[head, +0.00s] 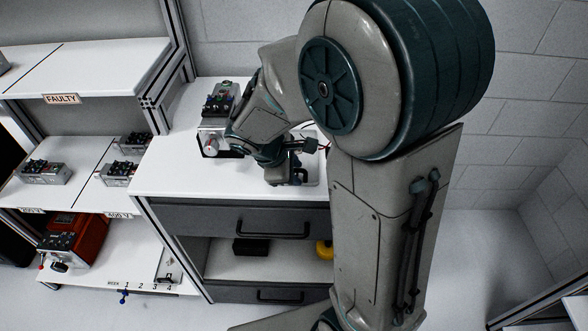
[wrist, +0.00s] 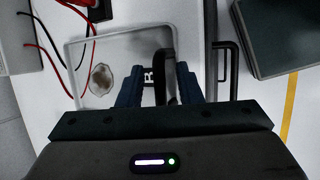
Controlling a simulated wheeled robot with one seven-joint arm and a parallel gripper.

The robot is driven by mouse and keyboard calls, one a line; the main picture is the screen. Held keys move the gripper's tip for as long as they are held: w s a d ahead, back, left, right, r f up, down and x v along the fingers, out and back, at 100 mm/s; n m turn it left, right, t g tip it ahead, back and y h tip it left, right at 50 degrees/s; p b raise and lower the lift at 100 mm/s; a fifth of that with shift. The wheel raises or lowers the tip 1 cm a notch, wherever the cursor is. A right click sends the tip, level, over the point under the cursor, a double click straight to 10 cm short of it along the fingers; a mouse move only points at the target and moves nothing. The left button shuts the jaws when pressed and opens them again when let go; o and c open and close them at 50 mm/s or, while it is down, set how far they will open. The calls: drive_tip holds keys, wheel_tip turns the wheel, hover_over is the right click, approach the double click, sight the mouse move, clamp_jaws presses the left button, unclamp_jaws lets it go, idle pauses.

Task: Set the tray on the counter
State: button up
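The tray is a shallow pale tray with a grey rim (wrist: 115,39), and it lies on the white counter (head: 180,172). In the head view the tray (head: 318,172) is mostly hidden behind my arm. A dark upright handle (wrist: 166,70) stands at the tray's right side in the wrist view. My gripper (wrist: 158,90) is open, with its fingers on either side of the handle. A gap with a white letter "R" shows between the left finger and the handle; contact on the right cannot be told. My gripper (head: 298,160) is low over the counter in the head view.
A round pale item (wrist: 101,79) lies inside the tray's outline. Drawer handles (head: 274,232) stick out at the front. A shelf marked FAULTY (head: 62,99) stands left.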

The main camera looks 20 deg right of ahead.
drive_tip(key=v, duration=1.2)
drive_tip(key=s+d+m+y, duration=0.5)
drive_tip(key=s+m, duration=0.6)
drive_tip(key=m, duration=0.2)
drive_tip(key=shift+s+d+f+m+t+y+p, duration=0.2)
drive_tip(key=shift+s+f+m+t+y+p, duration=0.1)
drive_tip(key=shift+f+m+p, duration=0.1)
drive_tip(key=shift+d, duration=0.1)
